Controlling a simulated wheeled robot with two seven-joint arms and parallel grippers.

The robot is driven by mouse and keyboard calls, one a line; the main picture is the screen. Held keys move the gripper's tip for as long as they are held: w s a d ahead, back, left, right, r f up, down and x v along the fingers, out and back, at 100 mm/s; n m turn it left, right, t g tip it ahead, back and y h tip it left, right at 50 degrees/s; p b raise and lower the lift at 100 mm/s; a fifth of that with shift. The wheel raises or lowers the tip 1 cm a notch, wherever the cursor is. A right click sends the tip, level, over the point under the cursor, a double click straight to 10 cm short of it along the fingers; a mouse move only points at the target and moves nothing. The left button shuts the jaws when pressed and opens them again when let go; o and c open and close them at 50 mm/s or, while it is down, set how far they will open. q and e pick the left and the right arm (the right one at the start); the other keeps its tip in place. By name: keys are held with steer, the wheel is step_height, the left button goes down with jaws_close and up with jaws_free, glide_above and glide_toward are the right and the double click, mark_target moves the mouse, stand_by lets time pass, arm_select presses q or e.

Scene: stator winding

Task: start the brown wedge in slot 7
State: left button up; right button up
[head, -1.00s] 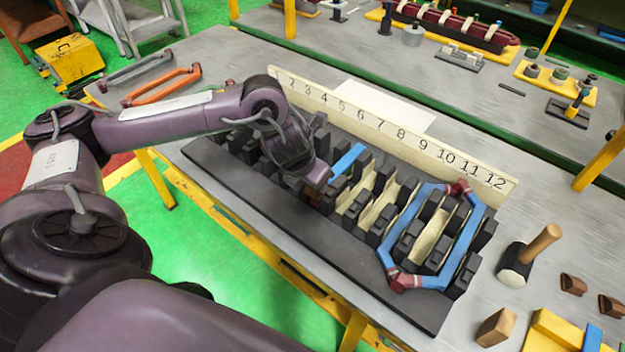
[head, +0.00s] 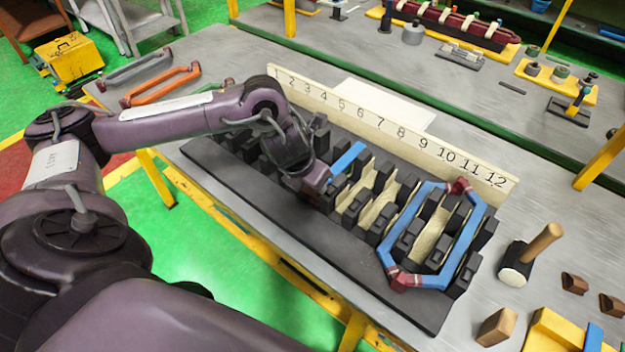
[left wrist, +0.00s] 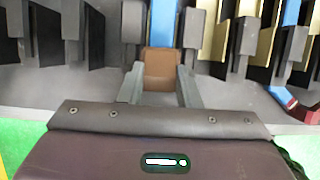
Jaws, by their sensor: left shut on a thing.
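My left gripper (left wrist: 160,88) is shut on a brown wedge (left wrist: 161,70), with one grey finger on each side of it. In the head view my left gripper (head: 318,188) is low at the front edge of the dark slotted stator block (head: 290,205). The wedge is mostly hidden there by the gripper. A blue strip (head: 348,157) lies in a slot straight ahead, roughly in line with number 7 on the numbered board (head: 410,138). In the left wrist view the wedge's far end is at or close to the blue strip (left wrist: 162,18); I cannot tell whether they touch.
A blue coil with red ends (head: 384,238) spans slots on the right. A mallet (head: 528,256), brown blocks (head: 497,327) and a yellow tray (head: 548,330) stand at the right. An orange coil (head: 162,88) lies at the back left. Neighbouring block teeth flank the gripper.

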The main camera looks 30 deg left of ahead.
arm_select(q)
steer(key=shift+s+f, duration=0.15)
steer(key=shift+f, duration=0.15)
steer(key=o, duration=1)
steer(key=shift+o, duration=0.2)
steer(key=shift+r, duration=0.1)
steer(key=shift+r, duration=0.2)
steer(key=v, duration=0.7)
steer(key=shift+r, duration=0.2)
